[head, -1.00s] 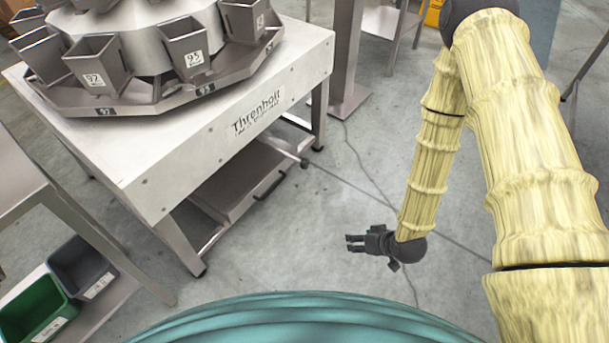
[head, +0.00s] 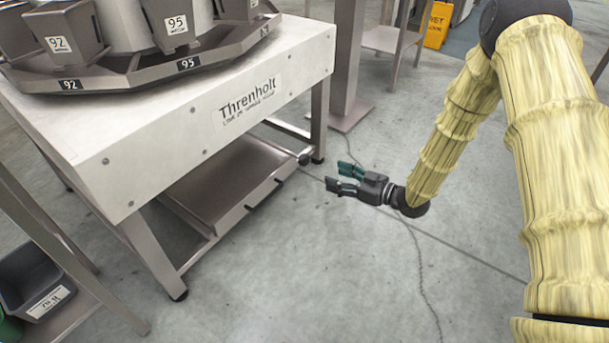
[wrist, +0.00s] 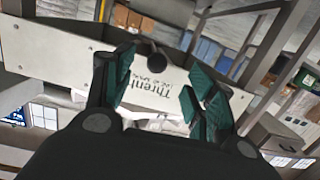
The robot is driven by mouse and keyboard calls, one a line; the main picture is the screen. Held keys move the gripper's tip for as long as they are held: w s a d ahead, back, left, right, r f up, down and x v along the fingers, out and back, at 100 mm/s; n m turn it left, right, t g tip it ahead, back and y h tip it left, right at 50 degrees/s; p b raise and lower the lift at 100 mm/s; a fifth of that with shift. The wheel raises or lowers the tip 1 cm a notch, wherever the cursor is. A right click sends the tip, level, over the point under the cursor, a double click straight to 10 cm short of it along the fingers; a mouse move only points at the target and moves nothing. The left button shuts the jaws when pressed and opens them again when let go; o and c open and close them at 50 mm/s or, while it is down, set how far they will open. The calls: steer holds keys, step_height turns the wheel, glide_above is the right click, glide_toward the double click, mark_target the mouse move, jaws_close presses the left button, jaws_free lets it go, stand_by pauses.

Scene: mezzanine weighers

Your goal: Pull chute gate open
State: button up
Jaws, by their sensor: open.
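A dark round knob (head: 304,159) sticks out from under the white Threnholt weigher table (head: 160,150), at the right end of a grey metal tray-like panel (head: 225,180). I take the knob and panel to be part of the chute gate, but the picture does not label them. My gripper (head: 339,177) is open and empty, to the right of the knob and apart from it, with its fingers pointing left. In the wrist view the knob (wrist: 156,59) shows beyond the teal finger pads, between my open fingers (wrist: 165,82).
A weigher with numbered hoppers (head: 178,22) stands on the table. Table legs (head: 319,115) flank the panel. A grey post (head: 347,70) and a yellow wet-floor sign (head: 438,25) stand behind. A grey bin (head: 35,285) is at lower left. Floor around my gripper is clear.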

mark_target(309, 162)
steer(key=w+a+n+y+b, duration=0.1)
steer(key=w+a+b, duration=0.1)
steer(key=a, duration=0.1)
steer(key=w+a+n+g+y+b, duration=0.1)
steer(key=w+a+b, duration=0.1)
steer(key=a+b, duration=0.1)
steer(key=w+a+n+b, duration=0.1)
steer(key=w+a+b, duration=0.1)
steer(key=a+b, duration=0.1)
steer(key=shift+r+n+g+y, duration=0.3)
steer(key=shift+y, duration=0.1)
steer(key=shift+w+a+r+b, duration=0.15)
steer(key=shift+w+a+b, duration=0.25)
steer(key=shift+a, duration=0.25)
jaws_close()
